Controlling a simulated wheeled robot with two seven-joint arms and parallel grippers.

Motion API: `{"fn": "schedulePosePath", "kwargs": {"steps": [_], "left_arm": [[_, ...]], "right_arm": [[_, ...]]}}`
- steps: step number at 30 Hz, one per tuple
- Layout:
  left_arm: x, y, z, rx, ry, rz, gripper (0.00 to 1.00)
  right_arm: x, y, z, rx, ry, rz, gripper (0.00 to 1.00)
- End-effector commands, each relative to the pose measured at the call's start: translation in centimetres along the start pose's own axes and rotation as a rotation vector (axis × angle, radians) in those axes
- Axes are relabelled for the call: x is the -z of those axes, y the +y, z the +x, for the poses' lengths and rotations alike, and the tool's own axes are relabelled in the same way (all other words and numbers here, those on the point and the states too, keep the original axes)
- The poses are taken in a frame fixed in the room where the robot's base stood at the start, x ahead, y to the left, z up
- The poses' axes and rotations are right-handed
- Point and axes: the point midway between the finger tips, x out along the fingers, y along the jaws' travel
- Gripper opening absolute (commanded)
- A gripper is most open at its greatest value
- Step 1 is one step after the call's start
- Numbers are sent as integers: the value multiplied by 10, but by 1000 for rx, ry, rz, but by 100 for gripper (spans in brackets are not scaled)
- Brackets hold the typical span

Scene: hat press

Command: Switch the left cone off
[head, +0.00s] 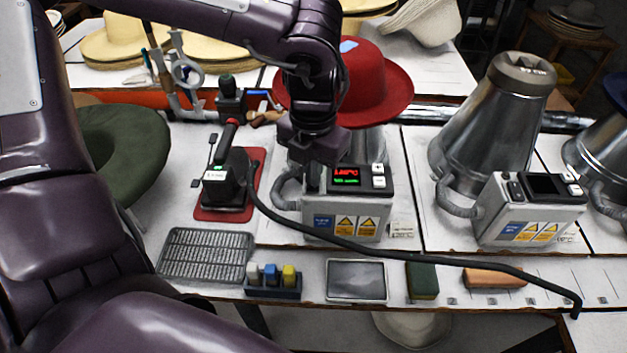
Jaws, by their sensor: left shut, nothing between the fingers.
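The left cone (371,146) stands at the middle of the bench with a red hat (372,88) over it, so little of its metal shows. Its control box (347,214) faces me, and its display (346,175) is lit with red and green characters. My left gripper (318,162) is shut and empty, pointing down at the upper left of this box, beside the display. It hides that part of the panel, so I cannot see a switch there or tell whether the fingers touch it. My right gripper is not in view.
A hand iron (228,178) stands on a red mat left of the box, and its black cable (400,255) runs along the front. A bare metal cone (492,125) with a dark-screened box (530,210) stands to the right. A wire rack (205,254) lies front left.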

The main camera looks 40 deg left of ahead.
Motion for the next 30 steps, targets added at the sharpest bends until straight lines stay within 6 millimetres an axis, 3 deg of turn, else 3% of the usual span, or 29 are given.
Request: {"fn": "schedulePosePath", "kwargs": {"steps": [20, 30], "left_arm": [[0, 0, 11, 0, 0, 0, 0], [0, 0, -4, 0, 1, 0, 0]], "right_arm": [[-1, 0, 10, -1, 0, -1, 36], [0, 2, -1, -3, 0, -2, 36]]}}
